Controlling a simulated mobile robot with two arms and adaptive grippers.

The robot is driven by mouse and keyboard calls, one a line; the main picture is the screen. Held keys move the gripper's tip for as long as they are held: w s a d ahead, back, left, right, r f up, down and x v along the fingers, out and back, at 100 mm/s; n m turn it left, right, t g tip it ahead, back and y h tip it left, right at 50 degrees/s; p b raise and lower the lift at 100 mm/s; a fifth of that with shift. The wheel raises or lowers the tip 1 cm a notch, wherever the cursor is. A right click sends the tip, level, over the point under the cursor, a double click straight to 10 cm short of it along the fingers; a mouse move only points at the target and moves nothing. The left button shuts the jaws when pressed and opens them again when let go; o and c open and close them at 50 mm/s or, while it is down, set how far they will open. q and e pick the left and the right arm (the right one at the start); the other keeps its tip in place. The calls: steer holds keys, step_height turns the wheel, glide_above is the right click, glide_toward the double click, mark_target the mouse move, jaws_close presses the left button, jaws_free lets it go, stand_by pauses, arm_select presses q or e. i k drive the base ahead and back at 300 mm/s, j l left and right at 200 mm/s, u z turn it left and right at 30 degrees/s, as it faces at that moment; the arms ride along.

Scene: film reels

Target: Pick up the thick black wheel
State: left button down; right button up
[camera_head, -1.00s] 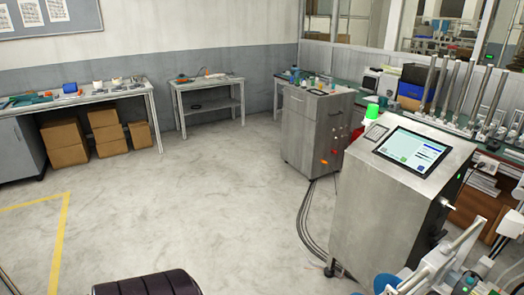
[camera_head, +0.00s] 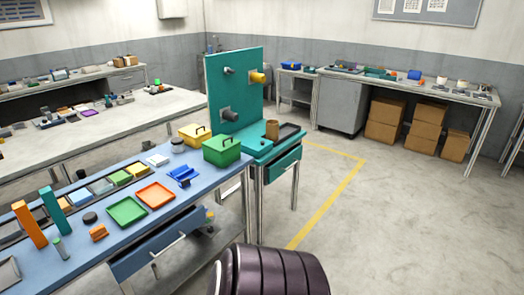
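A short dark round piece (camera_head: 178,146) stands at the far end of the blue workbench (camera_head: 150,238), beside a yellow box. A lower black round disc (camera_head: 90,217) lies nearer on the same bench, left of the green tray. Both are small in the picture, and I cannot tell for sure which is the thick black wheel. Neither of my grippers is in the head view.
The bench holds a green tray (camera_head: 127,211), an orange tray (camera_head: 155,195), a yellow box (camera_head: 195,134), a green box (camera_head: 222,147) and an orange upright block (camera_head: 29,224). A teal stand (camera_head: 235,75) rises behind. The right-hand floor is clear.

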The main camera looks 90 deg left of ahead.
mark_target(90, 218)
steer(key=u, duration=4.05)
steer(key=i+l+u, duration=0.2)
